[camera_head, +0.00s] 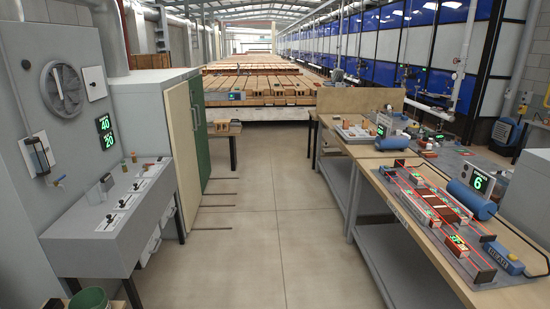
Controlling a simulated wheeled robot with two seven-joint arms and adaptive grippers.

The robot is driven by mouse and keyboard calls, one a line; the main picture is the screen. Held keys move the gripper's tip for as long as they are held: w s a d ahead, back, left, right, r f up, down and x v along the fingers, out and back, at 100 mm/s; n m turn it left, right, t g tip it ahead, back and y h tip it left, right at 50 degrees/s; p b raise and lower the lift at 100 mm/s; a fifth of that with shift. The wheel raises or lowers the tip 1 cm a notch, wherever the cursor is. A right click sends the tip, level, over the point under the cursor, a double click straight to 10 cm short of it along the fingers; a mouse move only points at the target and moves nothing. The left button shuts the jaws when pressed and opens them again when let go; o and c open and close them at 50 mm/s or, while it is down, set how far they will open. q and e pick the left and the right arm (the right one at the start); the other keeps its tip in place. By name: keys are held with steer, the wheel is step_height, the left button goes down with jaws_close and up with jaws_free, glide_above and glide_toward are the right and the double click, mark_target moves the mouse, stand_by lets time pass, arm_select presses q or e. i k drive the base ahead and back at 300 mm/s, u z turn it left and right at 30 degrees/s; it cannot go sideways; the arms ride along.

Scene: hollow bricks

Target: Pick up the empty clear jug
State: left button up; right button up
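I cannot make out a jug for certain. Neither of my grippers shows in the head view.
A workbench (415,215) with brick parts and a blue cylinder (471,199) stands at the right. The tiled floor (275,225) between is clear.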

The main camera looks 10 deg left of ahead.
mark_target(92, 192)
steer(key=u, duration=0.15)
steer(key=i, duration=1.95)
steer(key=u, duration=1)
steer(key=i, duration=1.2)
steer(key=u, duration=1.7)
steer(key=i, duration=0.9)
steer(key=u, duration=0.5)
